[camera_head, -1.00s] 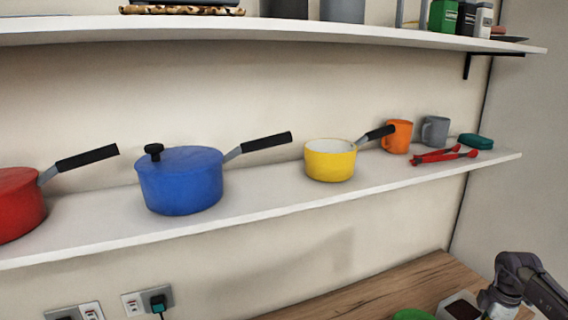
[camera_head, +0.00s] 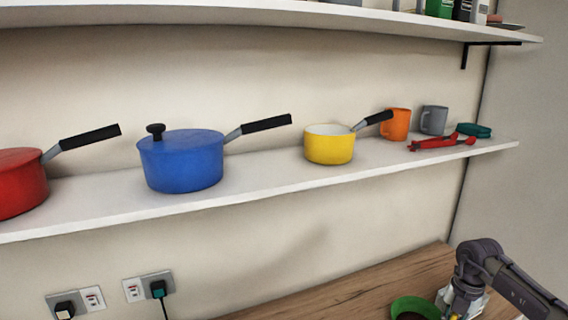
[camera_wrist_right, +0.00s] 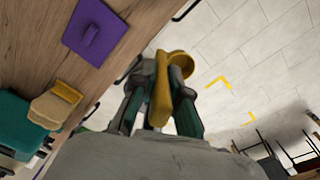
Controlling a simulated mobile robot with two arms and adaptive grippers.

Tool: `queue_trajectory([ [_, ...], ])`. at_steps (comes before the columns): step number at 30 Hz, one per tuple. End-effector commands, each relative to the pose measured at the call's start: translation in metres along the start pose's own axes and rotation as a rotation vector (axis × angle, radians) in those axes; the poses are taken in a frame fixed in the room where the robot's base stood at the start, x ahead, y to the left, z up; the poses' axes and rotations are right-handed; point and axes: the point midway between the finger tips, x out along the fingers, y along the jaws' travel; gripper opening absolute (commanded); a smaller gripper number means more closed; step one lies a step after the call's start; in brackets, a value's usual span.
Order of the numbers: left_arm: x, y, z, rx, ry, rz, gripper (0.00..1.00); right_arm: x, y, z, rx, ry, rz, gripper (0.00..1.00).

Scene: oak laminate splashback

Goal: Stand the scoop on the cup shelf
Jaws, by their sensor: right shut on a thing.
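The cup shelf (camera_head: 262,168) is the long white lower shelf on the wall in the head view. An orange mug (camera_head: 396,124) and a grey mug (camera_head: 433,120) stand near its right end. My right gripper (camera_wrist_right: 160,85) is shut on a yellow scoop (camera_wrist_right: 162,92) in the right wrist view. The scoop's rounded end shows beyond the fingers, over the floor. In the head view my right arm is at the lower right, below the shelf, and the scoop cannot be made out there. My left gripper is not in view.
A yellow saucepan (camera_head: 329,147), blue lidded pot (camera_head: 182,162), red pot (camera_head: 20,185), red-handled tool (camera_head: 440,143) and teal item (camera_head: 474,131) occupy the shelf. A green bowl (camera_head: 414,308) is on the wooden counter (camera_head: 340,293). Bare shelf shows between the blue pot and saucepan.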

Motion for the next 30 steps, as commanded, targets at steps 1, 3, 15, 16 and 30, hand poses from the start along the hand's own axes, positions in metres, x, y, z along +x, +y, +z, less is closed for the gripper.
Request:
queue_trajectory([
  [1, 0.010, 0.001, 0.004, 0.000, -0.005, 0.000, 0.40, 0.006, 0.009, -0.011, -0.149, 0.004, -0.004, 0.00],
  [3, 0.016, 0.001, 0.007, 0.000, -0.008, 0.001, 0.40, 0.008, 0.019, -0.026, -0.369, 0.013, -0.012, 0.00],
  [15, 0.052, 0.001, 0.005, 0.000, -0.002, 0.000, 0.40, 0.021, 0.054, -0.125, -1.649, 0.065, -0.059, 0.00],
  [16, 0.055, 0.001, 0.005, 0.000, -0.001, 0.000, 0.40, 0.022, 0.054, -0.132, -1.746, 0.070, -0.064, 0.00],
  [30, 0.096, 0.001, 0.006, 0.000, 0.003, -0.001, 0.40, 0.039, 0.044, -0.247, 3.056, -0.123, 0.113, 0.00],
])
